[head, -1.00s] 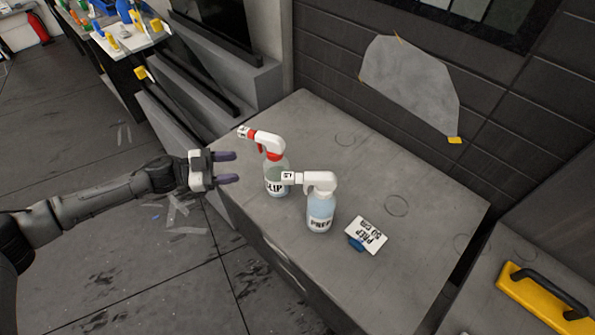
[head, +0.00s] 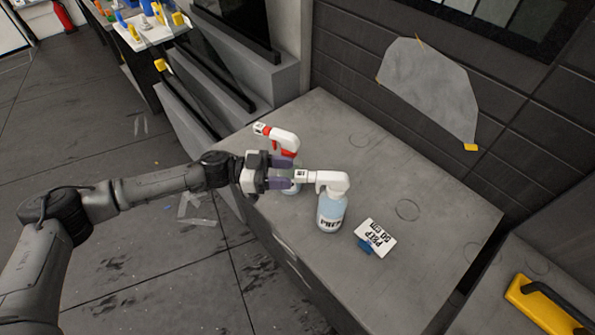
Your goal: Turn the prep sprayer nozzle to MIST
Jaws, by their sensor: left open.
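The prep sprayer (head: 331,208) stands upright on the grey bench, with a white head, pale blue liquid and a PREP label. Its nozzle (head: 301,176) points left and carries a small marking that I cannot read. My left gripper (head: 284,173) is open, its two dark fingers pointing right at the nozzle's tip. The fingers are at or very near the nozzle; I cannot tell if they touch it. The slip sprayer (head: 284,140), with a red and white head, stands just behind, partly hidden by my left gripper. My right gripper is not in view.
A white label card (head: 375,237) with a blue piece (head: 364,245) lies right of the prep sprayer. A yellow tool with a black handle (head: 545,305) lies at the lower right. The bench (head: 430,232) is clear towards the right and back.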

